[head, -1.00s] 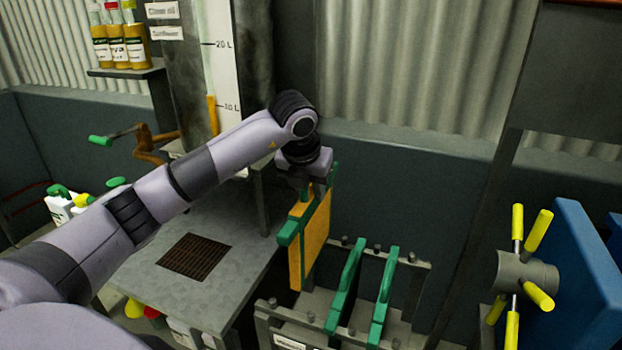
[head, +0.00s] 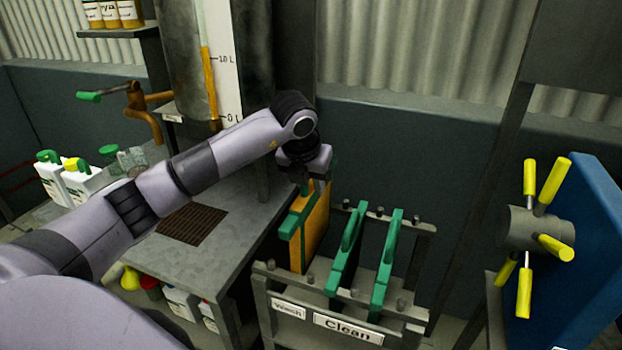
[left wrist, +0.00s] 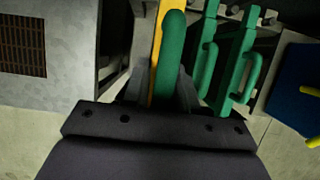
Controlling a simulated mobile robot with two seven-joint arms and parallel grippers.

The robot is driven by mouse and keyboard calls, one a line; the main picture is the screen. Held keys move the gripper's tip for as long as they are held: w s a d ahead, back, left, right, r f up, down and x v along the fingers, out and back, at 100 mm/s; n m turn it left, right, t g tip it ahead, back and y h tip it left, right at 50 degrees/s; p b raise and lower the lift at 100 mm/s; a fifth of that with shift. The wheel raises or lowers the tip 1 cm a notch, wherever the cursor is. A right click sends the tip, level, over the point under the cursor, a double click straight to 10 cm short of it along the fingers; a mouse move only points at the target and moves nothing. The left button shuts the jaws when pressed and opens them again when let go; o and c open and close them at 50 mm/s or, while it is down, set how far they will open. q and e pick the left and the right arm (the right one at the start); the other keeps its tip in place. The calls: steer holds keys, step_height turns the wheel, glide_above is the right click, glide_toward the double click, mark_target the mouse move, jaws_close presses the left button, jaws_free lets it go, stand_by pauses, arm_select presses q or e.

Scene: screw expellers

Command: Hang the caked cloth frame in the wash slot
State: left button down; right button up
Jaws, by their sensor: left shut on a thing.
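My left gripper (head: 308,182) is shut on the green top bar of the caked cloth frame, a yellow-orange panel (head: 315,235) with green edging. The frame hangs upright at the left end of a grey rack (head: 262,300), over the part with the "Wash" label (head: 288,308). Its lower edge is down by the rack's top rail; I cannot tell whether it rests in the slot. In the left wrist view the green handle (left wrist: 171,55) lies between the fingers, with the yellow cloth beside it. My right gripper is not in view.
Two green frames (head: 347,250) (head: 387,262) stand in the rack's "Clean" part (head: 348,329), just right of the held frame. A metal table (head: 222,240) with a dark grate is to the left. A blue plate with a yellow-handled wheel (head: 540,228) stands at the right.

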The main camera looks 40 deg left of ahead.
arm_select(q)
step_height(320, 180, down, 3)
steer(key=shift+f+b, duration=0.1)
steer(key=shift+b, duration=0.85)
steer(key=shift+f+b, duration=0.55)
steer(key=shift+f, duration=0.15)
step_height(320, 180, down, 4)
steer(key=shift+r+b, duration=0.25)
steer(key=shift+b, duration=1)
steer(key=shift+f+b, duration=1.3)
steer(key=shift+f, duration=0.5)
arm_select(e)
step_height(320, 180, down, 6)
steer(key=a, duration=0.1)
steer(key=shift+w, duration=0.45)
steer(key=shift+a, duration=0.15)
arm_select(q)
steer(key=c, duration=0.8)
jaws_free()
steer(key=v, duration=0.7)
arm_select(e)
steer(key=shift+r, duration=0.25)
